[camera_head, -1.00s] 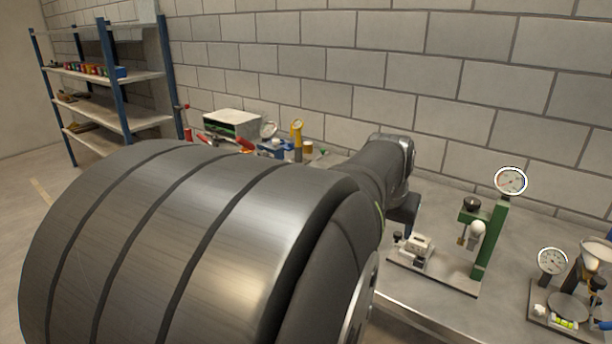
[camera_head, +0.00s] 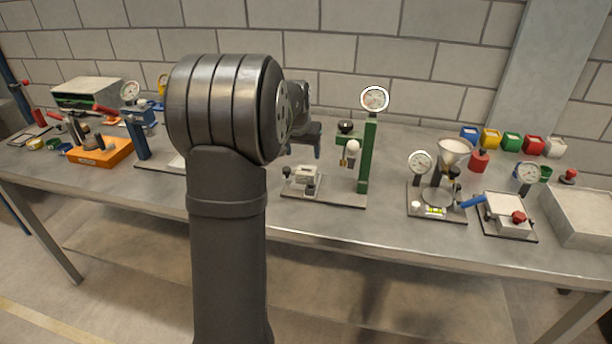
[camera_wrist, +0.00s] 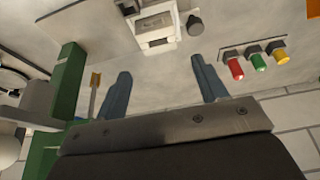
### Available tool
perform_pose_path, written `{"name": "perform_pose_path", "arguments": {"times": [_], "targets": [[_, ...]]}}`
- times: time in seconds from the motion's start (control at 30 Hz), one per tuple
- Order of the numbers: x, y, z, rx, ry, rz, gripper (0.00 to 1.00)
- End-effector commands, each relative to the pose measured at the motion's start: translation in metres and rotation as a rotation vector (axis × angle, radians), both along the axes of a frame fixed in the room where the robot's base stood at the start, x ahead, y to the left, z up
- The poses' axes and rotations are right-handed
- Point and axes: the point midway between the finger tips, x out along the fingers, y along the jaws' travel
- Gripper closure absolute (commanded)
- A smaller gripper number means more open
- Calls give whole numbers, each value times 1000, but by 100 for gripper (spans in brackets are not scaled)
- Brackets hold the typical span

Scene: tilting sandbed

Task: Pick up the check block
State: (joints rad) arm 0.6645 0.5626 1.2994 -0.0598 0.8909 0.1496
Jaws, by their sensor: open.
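I see no label that names the check block; the likeliest match is a pale block (camera_head: 303,174) with a dark slot on a small base plate beside a green stand. In the wrist view a pale block (camera_wrist: 156,28) shows at the top, beyond the fingertips. My gripper (camera_head: 318,150) hangs above and slightly right of that base in the head view, partly hidden by my arm. In the wrist view my gripper (camera_wrist: 163,83) has its two blue-grey fingers wide apart, with nothing between them. The block is apart from the fingers.
The green stand (camera_head: 367,155) with a dial gauge (camera_head: 375,98) rises close to my gripper's right. A funnel device (camera_head: 453,150) and a sandbed-like tray (camera_head: 507,214) stand farther right. An orange box (camera_head: 99,151) is at left. Coloured buttons (camera_wrist: 258,62) show in the wrist view.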

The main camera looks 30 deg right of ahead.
Motion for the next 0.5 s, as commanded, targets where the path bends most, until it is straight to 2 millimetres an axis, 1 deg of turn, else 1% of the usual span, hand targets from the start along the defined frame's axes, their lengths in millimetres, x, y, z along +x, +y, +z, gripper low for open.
{"name": "perform_pose_path", "arguments": {"times": [0.03,0.1,0.2,0.3,0.5], "targets": [[3,-3,-12,2,3,0,35],[6,-7,-25,2,3,0,35],[11,-11,-39,1,1,0,35],[14,-14,-47,0,0,0,35],[15,-16,-57,1,1,0,35]]}}
